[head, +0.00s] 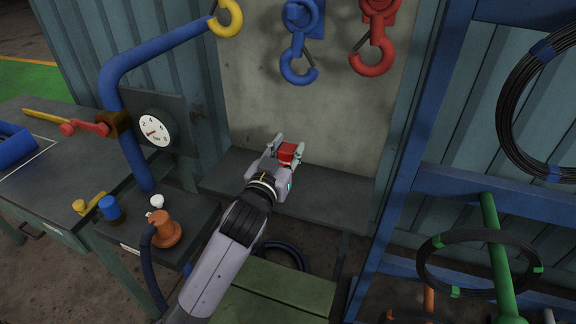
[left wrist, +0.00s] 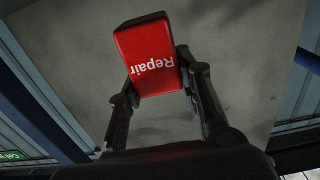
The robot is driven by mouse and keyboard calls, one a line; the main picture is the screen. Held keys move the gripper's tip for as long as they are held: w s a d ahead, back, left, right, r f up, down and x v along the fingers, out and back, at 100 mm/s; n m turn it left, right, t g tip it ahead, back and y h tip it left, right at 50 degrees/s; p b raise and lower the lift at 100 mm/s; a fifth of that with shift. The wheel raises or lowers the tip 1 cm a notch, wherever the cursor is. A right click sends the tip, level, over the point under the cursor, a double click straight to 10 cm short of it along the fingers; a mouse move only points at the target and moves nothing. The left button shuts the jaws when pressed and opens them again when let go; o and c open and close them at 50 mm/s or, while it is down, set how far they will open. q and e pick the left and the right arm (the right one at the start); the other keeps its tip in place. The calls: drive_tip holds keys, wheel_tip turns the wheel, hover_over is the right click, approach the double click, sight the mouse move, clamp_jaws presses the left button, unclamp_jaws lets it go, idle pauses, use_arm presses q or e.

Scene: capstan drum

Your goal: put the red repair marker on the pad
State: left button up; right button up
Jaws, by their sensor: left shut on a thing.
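The red repair marker (head: 287,151) is a small red block between the fingertips of my left gripper (head: 289,147). In the left wrist view the marker (left wrist: 147,57) shows its white word "Repair", turned upside down and slightly tilted. Both fingers of the left gripper (left wrist: 158,76) press on its sides. The gripper holds it in front of the pale grey panel, over the dark shelf (head: 335,187) in the head view. I cannot tell which surface is the pad. My right gripper is not in view.
Blue (head: 298,45) and red (head: 376,40) hooks hang on the grey panel (head: 245,85). A blue bent pipe (head: 128,130) and a dial gauge (head: 153,130) stand at left. An orange knob (head: 163,229) is near my forearm. A blue post (head: 420,145) rises at right.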

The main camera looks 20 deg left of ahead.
sight(287, 165)
use_arm(q)
drive_tip(key=shift+w+f, duration=0.1)
drive_tip(key=shift+f, duration=2.2)
drive_tip(key=shift+f, duration=0.2)
drive_tip(key=o, duration=1.2)
drive_tip(key=shift+r, duration=0.1)
drive_tip(key=shift+c, duration=0.2)
drive_tip(key=shift+r, duration=0.1)
